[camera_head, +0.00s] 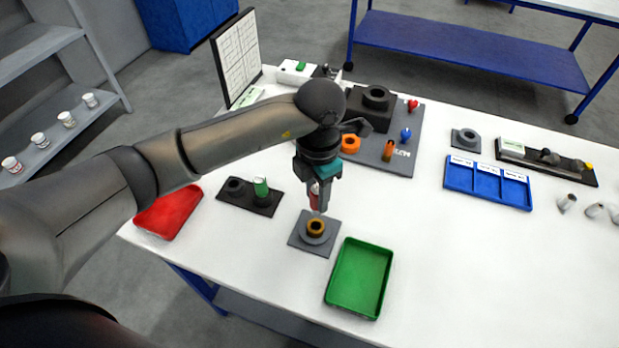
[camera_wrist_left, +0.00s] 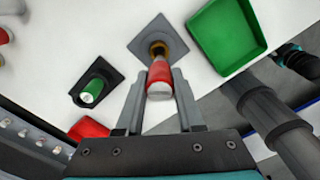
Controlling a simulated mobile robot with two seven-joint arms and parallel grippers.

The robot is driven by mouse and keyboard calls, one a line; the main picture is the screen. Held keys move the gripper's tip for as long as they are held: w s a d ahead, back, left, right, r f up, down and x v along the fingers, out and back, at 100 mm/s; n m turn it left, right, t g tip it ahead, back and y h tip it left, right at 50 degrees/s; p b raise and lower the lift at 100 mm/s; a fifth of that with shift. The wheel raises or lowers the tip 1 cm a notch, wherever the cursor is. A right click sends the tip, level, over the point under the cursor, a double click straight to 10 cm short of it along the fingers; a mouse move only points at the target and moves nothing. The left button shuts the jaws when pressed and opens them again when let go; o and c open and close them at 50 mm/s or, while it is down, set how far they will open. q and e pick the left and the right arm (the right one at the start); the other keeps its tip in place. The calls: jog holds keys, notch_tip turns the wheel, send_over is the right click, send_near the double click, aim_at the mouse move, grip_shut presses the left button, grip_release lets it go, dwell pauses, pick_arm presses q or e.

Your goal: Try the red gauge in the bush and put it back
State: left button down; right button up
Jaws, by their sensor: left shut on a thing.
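My left gripper (camera_head: 316,204) is shut on the red gauge (camera_head: 314,196). In the left wrist view the red gauge (camera_wrist_left: 159,78) has a pale end and sits between the two fingers (camera_wrist_left: 160,98). The gauge hangs just above the bronze bush (camera_head: 316,226), which sits in a grey holder on a square plate (camera_head: 301,241). Whether its tip has entered the bush I cannot tell. A black gauge stand (camera_head: 262,206) is to the left. It holds a green gauge (camera_head: 261,187) in one seat, and its other seat (camera_head: 235,186) is empty. My right gripper is not in view.
A green tray (camera_head: 345,303) lies right of the bush plate, and a red tray (camera_head: 150,222) is at the left table edge. Behind the gripper is a grey board (camera_head: 421,126) with coloured parts. A blue tray (camera_head: 452,183) stands further right. White table between is clear.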

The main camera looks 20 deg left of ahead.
aim_at(316, 208)
pick_arm(q)
jog(key=shift+f+b, duration=1.05)
jog(key=shift+f, duration=0.4)
jog(key=shift+f+b, duration=0.8)
jog(key=shift+f, duration=0.25)
jog(key=shift+f+b, duration=1.6)
jog(key=shift+b, duration=0.25)
dwell(3.7)
